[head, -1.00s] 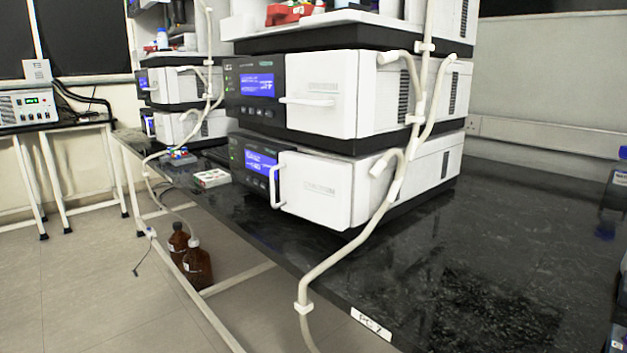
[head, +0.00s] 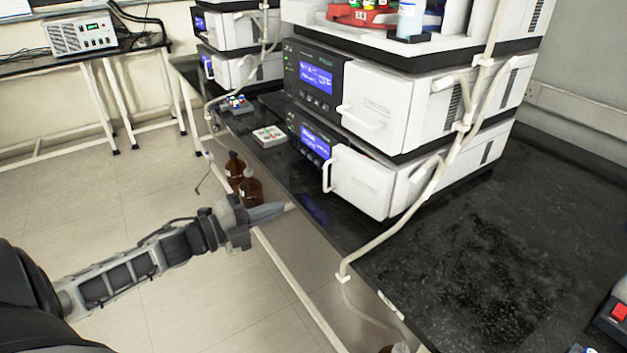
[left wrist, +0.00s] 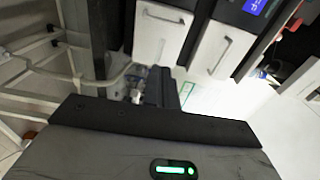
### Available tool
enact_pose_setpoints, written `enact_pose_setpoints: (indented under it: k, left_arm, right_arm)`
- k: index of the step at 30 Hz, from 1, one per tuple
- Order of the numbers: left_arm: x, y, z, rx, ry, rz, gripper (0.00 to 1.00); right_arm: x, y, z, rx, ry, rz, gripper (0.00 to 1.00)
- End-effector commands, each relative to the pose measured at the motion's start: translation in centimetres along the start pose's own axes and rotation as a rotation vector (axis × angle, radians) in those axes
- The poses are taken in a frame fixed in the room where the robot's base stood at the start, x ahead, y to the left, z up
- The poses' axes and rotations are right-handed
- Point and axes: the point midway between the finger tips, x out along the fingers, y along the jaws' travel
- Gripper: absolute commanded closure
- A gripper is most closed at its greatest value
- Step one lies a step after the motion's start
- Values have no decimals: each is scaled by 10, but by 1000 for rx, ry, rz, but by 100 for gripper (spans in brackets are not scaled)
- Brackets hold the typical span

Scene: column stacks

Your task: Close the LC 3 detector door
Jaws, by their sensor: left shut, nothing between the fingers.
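The near instrument stack has two white-doored modules in the head view. The upper module's door (head: 375,105) has a horizontal handle near its lower left. The lower module's door (head: 362,182) has an upright handle (head: 328,172) at its left edge. I cannot tell from the frames which is the LC 3 detector, nor how far either door stands open. My left gripper (head: 288,207) is shut and empty, left of the lower door and apart from it, near the bench's front edge. In the left wrist view, two white handled panels (left wrist: 163,32) show beyond the dark fingers. My right gripper is out of view.
A pale hose (head: 440,175) runs down the stack's side and over the black bench (head: 470,260). A small white tray (head: 269,136) sits on the bench by the stack. Brown bottles (head: 250,188) stand below the bench. The bench's right part is largely clear.

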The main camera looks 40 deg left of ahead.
Motion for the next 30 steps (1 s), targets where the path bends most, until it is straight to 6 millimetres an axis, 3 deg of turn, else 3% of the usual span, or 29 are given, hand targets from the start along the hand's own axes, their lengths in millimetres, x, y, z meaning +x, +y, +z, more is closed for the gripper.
enact_pose_setpoints:
  k: [15,21,30]
  left_arm:
    - [96,-2,6,1,-3,-3,100]
    - [112,-1,22,-2,-1,-1,100]
    - [117,0,28,-4,0,0,100]
  right_arm:
    - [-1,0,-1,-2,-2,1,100]
    - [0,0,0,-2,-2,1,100]
    - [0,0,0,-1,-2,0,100]
